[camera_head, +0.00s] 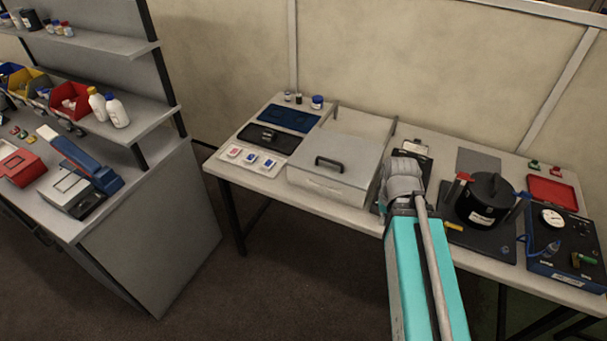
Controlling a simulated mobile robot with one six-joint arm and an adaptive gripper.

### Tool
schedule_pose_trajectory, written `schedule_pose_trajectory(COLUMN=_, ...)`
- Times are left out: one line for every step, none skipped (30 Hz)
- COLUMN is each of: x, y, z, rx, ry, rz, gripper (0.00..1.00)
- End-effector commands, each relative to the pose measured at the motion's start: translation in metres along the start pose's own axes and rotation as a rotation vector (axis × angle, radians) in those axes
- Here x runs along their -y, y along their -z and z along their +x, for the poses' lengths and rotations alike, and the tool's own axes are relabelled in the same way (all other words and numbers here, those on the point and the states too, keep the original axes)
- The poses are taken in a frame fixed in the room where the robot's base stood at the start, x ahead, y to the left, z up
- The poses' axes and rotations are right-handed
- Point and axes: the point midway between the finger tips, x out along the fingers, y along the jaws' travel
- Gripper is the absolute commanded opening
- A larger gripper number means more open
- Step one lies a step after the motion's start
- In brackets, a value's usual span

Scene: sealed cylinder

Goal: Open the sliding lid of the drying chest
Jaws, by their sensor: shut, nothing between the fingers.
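The drying chest (320,187) is a pale grey box near the middle of the table, with a label on its front face. Its flat lid (352,148) carries a dark bar handle (328,161) near the front edge. The lid covers the front part of the chest, and no opening shows there. A pale flat area lies behind it between two short uprights. My arm rises from the bottom, with its grey joint just right of the chest. My gripper is not visible; the arm's far end hides what lies beyond it.
Left of the chest are a blue tray (289,118), a dark tray and a card with small pieces (251,161). To the right are a black lidded pot (486,197) and a gauge box (562,243). A shelved bench (150,225) stands left, across a floor gap.

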Motion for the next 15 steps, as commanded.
schedule_pose_trajectory(x=0.0, y=0.0, z=0.0, rx=0.0, ry=0.0, rz=0.0, gripper=0.0)
schedule_pose_trajectory(x=0.0, y=0.0, z=0.0, rx=0.0, ry=0.0, rz=0.0, gripper=0.0)
schedule_pose_trajectory(x=0.0, y=0.0, z=0.0, rx=0.0, ry=0.0, rz=0.0, gripper=0.0)
schedule_pose_trajectory(x=0.0, y=0.0, z=0.0, rx=0.0, ry=0.0, rz=0.0, gripper=0.0)
schedule_pose_trajectory(x=0.0, y=0.0, z=0.0, rx=0.0, ry=0.0, rz=0.0, gripper=0.0)
schedule_pose_trajectory(x=0.0, y=0.0, z=0.0, rx=0.0, ry=-0.001, rz=-0.001, gripper=0.0)
schedule_pose_trajectory(x=0.0, y=0.0, z=0.001, rx=-0.001, ry=-0.002, rz=-0.004, gripper=0.0)
schedule_pose_trajectory(x=0.0, y=0.001, z=0.002, rx=-0.002, ry=-0.005, rz=-0.007, gripper=0.0)
schedule_pose_trajectory(x=0.001, y=0.002, z=0.003, rx=-0.004, ry=-0.009, rz=-0.015, gripper=0.0)
schedule_pose_trajectory(x=0.001, y=0.002, z=0.005, rx=-0.006, ry=-0.015, rz=-0.023, gripper=0.0)
schedule_pose_trajectory(x=0.002, y=0.003, z=0.007, rx=-0.008, ry=-0.022, rz=-0.033, gripper=0.0)
schedule_pose_trajectory(x=0.002, y=0.005, z=0.01, rx=-0.012, ry=-0.034, rz=-0.05, gripper=0.0)
schedule_pose_trajectory(x=0.003, y=0.007, z=0.013, rx=-0.016, ry=-0.045, rz=-0.067, gripper=0.0)
schedule_pose_trajectory(x=0.0, y=0.008, z=0.016, rx=-0.019, ry=-0.058, rz=-0.083, gripper=0.0)
schedule_pose_trajectory(x=-0.003, y=0.011, z=0.02, rx=-0.025, ry=-0.079, rz=-0.11, gripper=0.0)
